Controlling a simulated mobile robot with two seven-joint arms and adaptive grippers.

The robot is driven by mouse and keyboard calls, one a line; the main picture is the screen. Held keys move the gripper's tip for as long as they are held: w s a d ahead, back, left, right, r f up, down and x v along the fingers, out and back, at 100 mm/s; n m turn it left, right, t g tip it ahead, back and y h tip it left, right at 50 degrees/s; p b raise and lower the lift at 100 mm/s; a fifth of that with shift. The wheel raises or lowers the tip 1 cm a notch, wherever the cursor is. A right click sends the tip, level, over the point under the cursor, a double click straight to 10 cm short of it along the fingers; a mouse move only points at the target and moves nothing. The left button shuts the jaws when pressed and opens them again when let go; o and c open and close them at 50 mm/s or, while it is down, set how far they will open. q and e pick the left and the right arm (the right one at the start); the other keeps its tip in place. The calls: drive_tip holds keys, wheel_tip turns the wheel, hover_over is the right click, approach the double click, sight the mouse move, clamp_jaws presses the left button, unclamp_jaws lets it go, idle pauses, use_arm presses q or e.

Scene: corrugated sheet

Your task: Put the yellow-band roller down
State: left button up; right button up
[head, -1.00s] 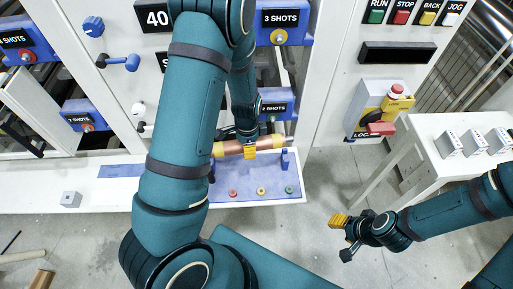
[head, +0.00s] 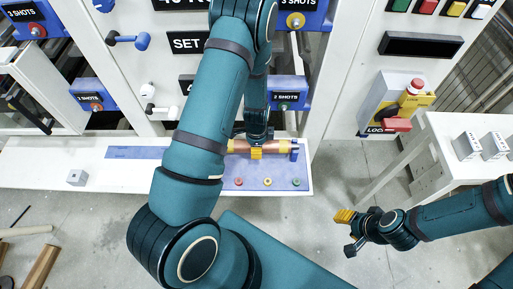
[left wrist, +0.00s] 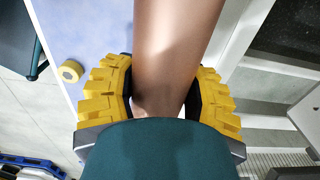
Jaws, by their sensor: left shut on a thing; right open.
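The yellow-band roller (head: 278,146) is a copper-coloured cylinder with a yellow band near its left end. It lies crosswise above the back of the blue mat (head: 252,190), its right end by a blue post (head: 294,152). My left gripper (head: 257,152) is shut on it near the middle. In the left wrist view the copper surface (left wrist: 175,50) passes between the yellow fingers (left wrist: 165,100). I cannot tell whether the roller touches its supports. My left arm hides the mat's left part. My right gripper (head: 346,231) is open and empty above the floor at right.
Red (head: 239,182), yellow (head: 267,182) and green (head: 296,182) discs sit along the mat's front. A grey block (head: 77,177) stands on the white bench (head: 35,171) at left. A white table (head: 440,140) with grey blocks stands at right. The machine panel rises behind.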

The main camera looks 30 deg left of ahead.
use_arm(q)
drive_tip(key=shift+f, duration=0.2)
drive_tip(key=shift+f, duration=0.2)
drive_tip(key=o, duration=1.4)
drive_tip(key=shift+r, duration=0.1)
